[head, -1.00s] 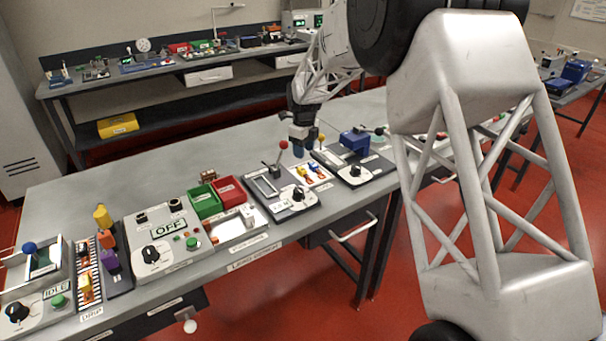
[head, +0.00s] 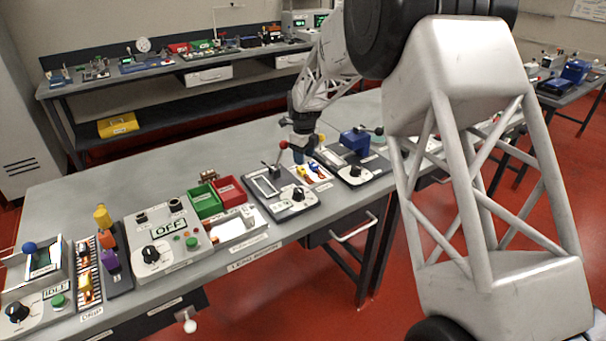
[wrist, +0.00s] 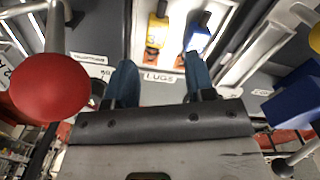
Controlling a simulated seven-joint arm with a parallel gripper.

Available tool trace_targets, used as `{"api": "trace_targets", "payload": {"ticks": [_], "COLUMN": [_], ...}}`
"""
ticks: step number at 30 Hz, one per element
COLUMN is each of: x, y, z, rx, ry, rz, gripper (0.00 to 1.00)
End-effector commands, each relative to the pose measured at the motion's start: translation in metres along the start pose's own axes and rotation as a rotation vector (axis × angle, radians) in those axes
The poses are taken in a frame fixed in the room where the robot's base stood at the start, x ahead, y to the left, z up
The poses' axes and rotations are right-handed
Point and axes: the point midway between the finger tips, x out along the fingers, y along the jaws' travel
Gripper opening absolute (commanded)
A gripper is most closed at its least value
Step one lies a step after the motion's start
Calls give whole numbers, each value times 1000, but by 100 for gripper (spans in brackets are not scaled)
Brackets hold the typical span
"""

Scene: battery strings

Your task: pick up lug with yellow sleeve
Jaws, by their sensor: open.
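The lug with the yellow sleeve (wrist: 157,32) lies on a white tray labelled LUGS, at the top middle of the wrist view. In the head view it is a small yellow spot (head: 303,171) on the tray. A lug with a blue sleeve (wrist: 199,40) lies just to its right. My gripper (wrist: 157,75) is open and empty, its two blue fingertips apart, short of the lugs in the wrist view. In the head view my gripper (head: 299,155) hangs over the far edge of the tray, and the arm partly hides what is behind it.
A red ball-topped lever (wrist: 50,88) stands close on the left of the wrist view. A blue block-shaped device (wrist: 298,98) is close on the right. A green bin (head: 206,203) and a red bin (head: 230,191) stand farther left on the bench.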

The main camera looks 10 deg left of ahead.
Motion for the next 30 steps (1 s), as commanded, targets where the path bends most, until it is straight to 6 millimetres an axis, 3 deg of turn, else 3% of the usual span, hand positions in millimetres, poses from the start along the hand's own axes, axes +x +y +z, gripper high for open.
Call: {"api": "trace_targets", "payload": {"ticks": [18,30], "x": [53,63], "y": [3,5], "z": [0,-2], "rx": [0,-1], "ry": [3,10], "rz": [3,10], "gripper": [50,50]}}
